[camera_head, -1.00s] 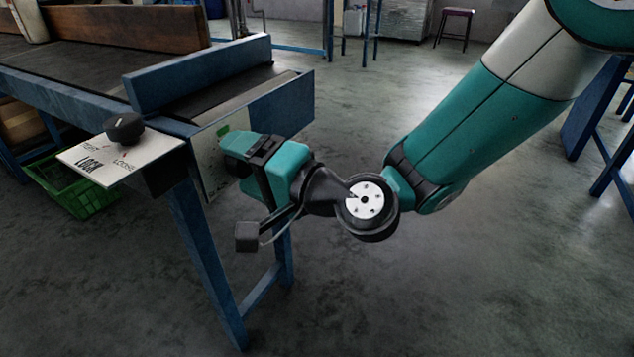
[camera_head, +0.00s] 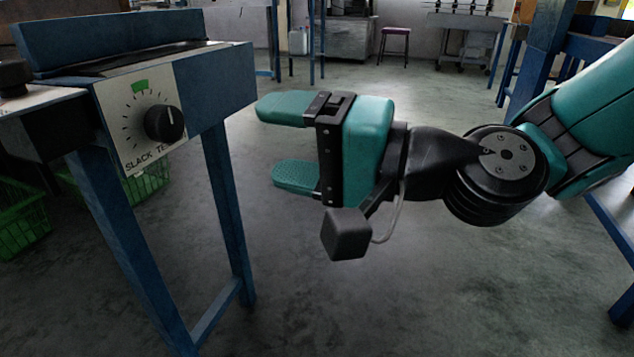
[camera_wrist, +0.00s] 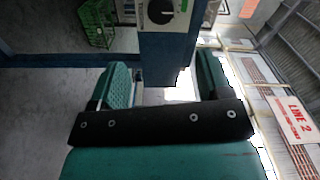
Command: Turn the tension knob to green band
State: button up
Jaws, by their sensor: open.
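The tension knob (camera_head: 164,123) is round and black with a white pointer mark. It sticks out from a white dial plate (camera_head: 126,146) on the end of a blue-framed machine. The green band (camera_head: 140,86) is at the top of the dial scale. The pointer mark does not clearly line up with the band. My gripper (camera_head: 268,142) is open and empty, right of the knob and apart from it, its fingers pointing toward the machine. In the wrist view, the knob (camera_wrist: 160,12) shows at the top, beyond and between the open fingers.
A second black knob (camera_head: 13,76) stands on a white plate at the left edge. The machine's blue legs (camera_head: 222,200) stand below the dial. Green crates (camera_head: 22,218) are on the floor at left. Floor around my gripper is clear.

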jog(key=shift+b+v, duration=1.25)
jog(key=shift+v, duration=0.2)
jog(key=shift+r, duration=0.1)
jog(key=s+d+r+n+g+h+p, duration=0.2)
jog(key=s+d+n+g+h+p, duration=0.25)
jog(key=d+h+p, duration=0.35)
jog(key=s+d+r+n+g+h+p, duration=0.2)
jog(key=s+d+n+g+h+p, duration=0.25)
jog(key=p, duration=0.55)
notch_tip(320, 180, up, 36)
jog(key=t+p, duration=0.2)
jog(key=p, duration=3.4)
jog(key=shift+w+d, duration=0.3)
jog(key=shift+d, duration=0.05)
